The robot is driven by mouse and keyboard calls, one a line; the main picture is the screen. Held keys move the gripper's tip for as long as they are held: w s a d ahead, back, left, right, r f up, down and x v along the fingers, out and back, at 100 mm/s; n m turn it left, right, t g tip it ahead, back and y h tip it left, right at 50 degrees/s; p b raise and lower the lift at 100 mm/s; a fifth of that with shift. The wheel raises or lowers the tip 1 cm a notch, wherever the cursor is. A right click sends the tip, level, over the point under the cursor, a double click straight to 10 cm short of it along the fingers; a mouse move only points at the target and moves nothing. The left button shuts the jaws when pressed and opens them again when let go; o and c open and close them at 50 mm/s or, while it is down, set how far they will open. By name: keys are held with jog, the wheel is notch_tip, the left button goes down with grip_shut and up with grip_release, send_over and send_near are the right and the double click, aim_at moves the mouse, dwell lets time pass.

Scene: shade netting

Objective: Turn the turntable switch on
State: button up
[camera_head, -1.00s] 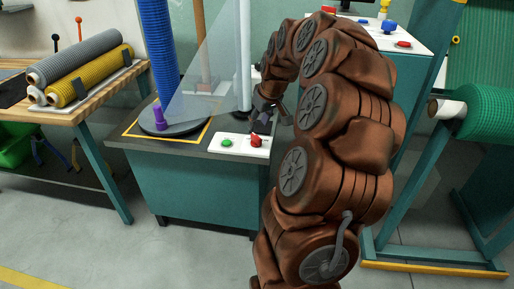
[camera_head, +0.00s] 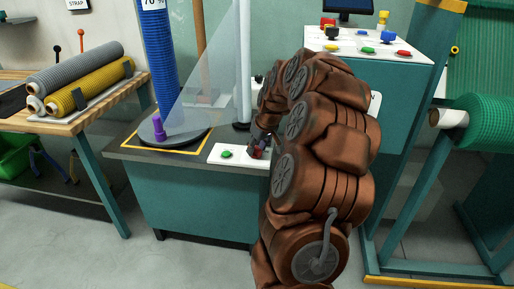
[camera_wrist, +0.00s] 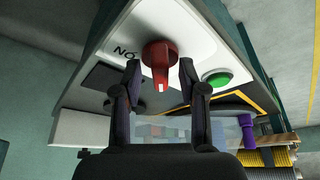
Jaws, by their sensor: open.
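The turntable switch is a red rotary knob (camera_wrist: 160,56) on a white panel (camera_wrist: 190,22), beside a green button (camera_wrist: 217,79). In the wrist view the knob's pointer end lies between the fingertips of my open gripper (camera_wrist: 160,75); I cannot tell whether a finger touches it. Lettering beside the knob is partly hidden. The round grey turntable (camera_head: 185,134) carries a purple peg and a tall blue roll (camera_head: 158,50).
A clear slanted shield (camera_head: 210,75) and a pale post (camera_head: 244,65) stand behind the panel. A control desk (camera_head: 375,43) with coloured buttons is at back right. Netting rolls lie on the bench (camera_head: 75,122) at left. A green roll (camera_head: 485,120) is at right.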

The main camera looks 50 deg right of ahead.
jog(key=shift+c, duration=0.4)
grip_shut()
jog(key=shift+m, duration=0.4)
jog(key=m+g+h+p, duration=0.1)
jog(key=m+p, duration=0.1)
jog(key=m, duration=0.2)
jog(key=shift+a+r+h, duration=0.1)
jog(key=shift+h, duration=0.3)
jog(key=m+g+h+p, duration=0.1)
jog(key=m, duration=0.3)
jog(key=shift+w, duration=0.1)
jog(key=m+g+p, duration=0.1)
jog(key=m, duration=0.3)
jog(key=shift+w+h, duration=0.1)
jog(key=shift+h, duration=0.3)
jog(key=m+g, duration=0.2)
jog(key=m, duration=0.3)
jog(key=shift+w+p, duration=0.1)
jog(key=shift+p, duration=0.25)
jog(key=shift+a, duration=0.1)
